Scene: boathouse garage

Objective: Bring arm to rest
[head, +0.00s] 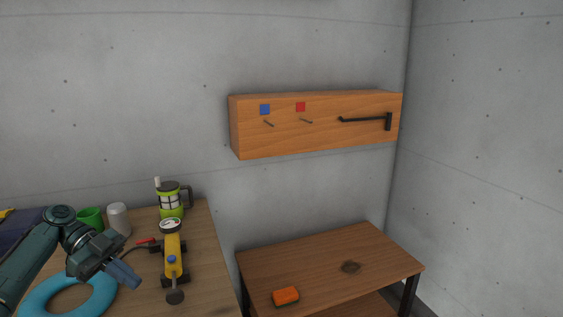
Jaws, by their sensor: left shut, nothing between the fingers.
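My left arm comes in from the lower left over the wooden workbench. My left gripper (124,273) is shut and empty, with its fingers pointing down and to the right. It is above the bench, to the left of a yellow pump-like tool (172,251) with a round gauge. A blue ring (46,296) lies below and left of the gripper, partly hidden by my arm. My right gripper is not in view.
A green cup (92,217), a white cylinder (118,218) and a green lantern (170,201) stand at the bench's back. A lower wooden table (320,262) on the right holds an orange block (286,296). A wooden panel (330,138) with hooks hangs on the wall.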

